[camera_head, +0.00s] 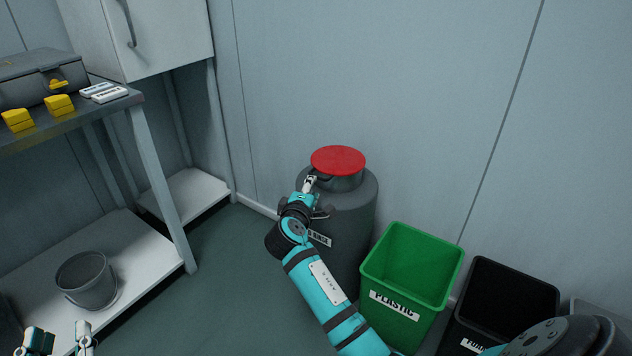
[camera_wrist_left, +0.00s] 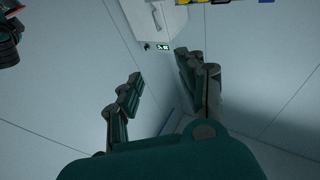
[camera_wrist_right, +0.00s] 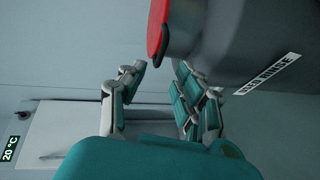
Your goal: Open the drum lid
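The drum (camera_head: 348,220) is a dark grey cylinder standing against the wall, with a round red lid (camera_head: 338,160) lying over its neck. The lid (camera_wrist_right: 157,25) and the drum side (camera_wrist_right: 235,40) also show in the right wrist view. My right gripper (camera_head: 309,182) is at the left edge of the lid. In the right wrist view its fingers (camera_wrist_right: 160,70) are apart, with the lid's rim just ahead of the gap between the tips; contact cannot be told. My left gripper (camera_head: 60,340) is far from the drum, low at the left, its fingers (camera_wrist_left: 158,65) apart and empty.
A green plastic bin (camera_head: 410,270) and a black bin (camera_head: 500,300) stand to the right of the drum. At the left are a workbench (camera_head: 158,190) with yellow blocks and a case, a grey bucket (camera_head: 88,280) on its lower shelf, and a wall cabinet (camera_head: 165,35).

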